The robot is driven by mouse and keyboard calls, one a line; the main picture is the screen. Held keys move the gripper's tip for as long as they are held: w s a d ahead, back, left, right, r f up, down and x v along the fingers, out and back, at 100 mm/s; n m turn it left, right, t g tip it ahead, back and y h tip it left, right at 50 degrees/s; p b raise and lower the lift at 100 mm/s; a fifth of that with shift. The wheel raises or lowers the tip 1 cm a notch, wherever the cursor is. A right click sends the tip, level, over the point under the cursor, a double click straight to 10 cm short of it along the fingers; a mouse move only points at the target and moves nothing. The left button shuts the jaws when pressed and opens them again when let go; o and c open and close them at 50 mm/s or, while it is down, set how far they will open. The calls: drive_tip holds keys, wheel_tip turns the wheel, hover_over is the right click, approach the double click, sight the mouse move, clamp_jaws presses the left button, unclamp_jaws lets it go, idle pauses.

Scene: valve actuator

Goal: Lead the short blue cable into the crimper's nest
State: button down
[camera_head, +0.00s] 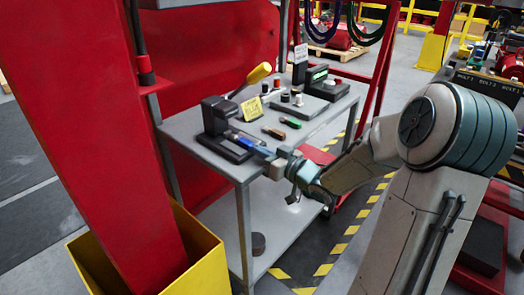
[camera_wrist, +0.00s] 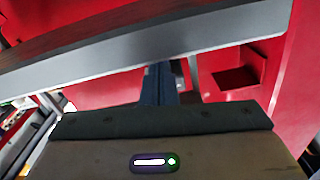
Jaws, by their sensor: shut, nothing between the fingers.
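The crimper (camera_head: 213,117) is a dark press with a flat base and a yellow-ended lever (camera_head: 258,74), on the left part of the grey bench. A short blue piece, which looks like the blue cable (camera_head: 245,142), lies along the crimper's base, its near end close to my fingers. My gripper (camera_head: 262,152) reaches over the bench's front edge from the right, its tip at the near end of the blue piece. The fingers are shut and hold nothing. Whether they touch the cable, and how it sits in the nest, is too small to tell. The wrist view shows no clear cable.
A yellow note (camera_head: 251,108) stands beside the crimper. Green (camera_head: 291,122) and orange-red (camera_head: 274,133) short pieces lie to its right. A dark device (camera_head: 327,88) and several small knobs stand farther back. A red post and yellow bin (camera_head: 95,262) stand at front left.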

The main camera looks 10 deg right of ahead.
drive_tip(key=p+v, duration=0.3)
drive_tip(key=v, duration=1.3)
drive_tip(key=w+d+r+m+g+h+p, duration=0.1)
drive_tip(key=w+d+r+g+h+p, duration=0.1)
drive_tip(key=w+h+p, duration=0.45)
drive_tip(key=s+r+m+g+h, duration=0.3)
drive_tip(key=s+r+h, duration=0.2)
drive_tip(key=h, duration=0.1)
drive_tip(key=s+a+r+g+y+p, duration=0.1)
drive_tip(key=s+a+r+g+p, duration=0.1)
drive_tip(key=s+a, duration=0.3)
drive_tip(key=s+a+r+m+g+y+p, duration=0.1)
drive_tip(key=s+a+r+g+p, duration=0.2)
drive_tip(key=s+a, duration=0.3)
drive_tip(key=s+r+g, duration=0.1)
drive_tip(key=s, duration=0.4)
drive_tip(key=shift+m+g, duration=0.3)
drive_tip(key=shift+g, duration=0.1)
